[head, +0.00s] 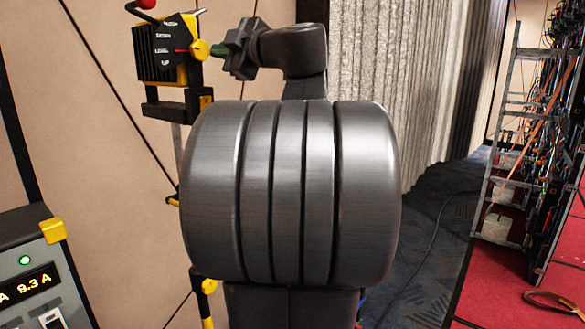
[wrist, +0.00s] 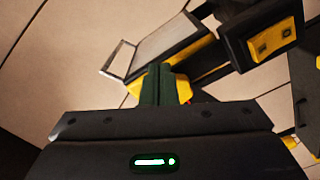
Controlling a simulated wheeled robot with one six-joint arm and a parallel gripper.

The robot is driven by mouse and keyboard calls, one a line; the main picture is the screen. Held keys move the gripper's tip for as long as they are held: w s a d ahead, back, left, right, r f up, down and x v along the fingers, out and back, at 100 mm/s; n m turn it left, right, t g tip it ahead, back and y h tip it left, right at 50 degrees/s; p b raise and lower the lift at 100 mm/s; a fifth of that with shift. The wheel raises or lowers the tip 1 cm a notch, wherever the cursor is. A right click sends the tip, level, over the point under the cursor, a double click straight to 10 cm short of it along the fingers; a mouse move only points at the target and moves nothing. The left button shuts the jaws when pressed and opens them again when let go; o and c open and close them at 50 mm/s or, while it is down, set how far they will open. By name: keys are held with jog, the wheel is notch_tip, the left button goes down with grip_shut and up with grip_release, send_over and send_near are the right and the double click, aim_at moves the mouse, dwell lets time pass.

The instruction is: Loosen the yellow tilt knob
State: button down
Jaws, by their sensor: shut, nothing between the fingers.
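The yellow tilt knob (head: 199,49) sticks out from the right side of a black and yellow unit (head: 158,55) at the upper left of the head view. The unit's face has white marks and a red pointer. My gripper (head: 217,50) is just right of the knob, its green fingers pointing left at it. In the wrist view the fingers (wrist: 159,85) are together with nothing between them. A yellow part, probably the knob (wrist: 184,88), shows behind them, partly hidden. I cannot tell whether the fingertips touch it.
A red ball (head: 147,3) tops a black handle above the unit. A grey console (head: 40,262) with a lit display stands lower left. A ladder (head: 503,130) and cables are at the right.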

jog(key=shift+w+d, duration=0.1)
jog(key=v, duration=0.6)
jog(key=shift+w, duration=0.1)
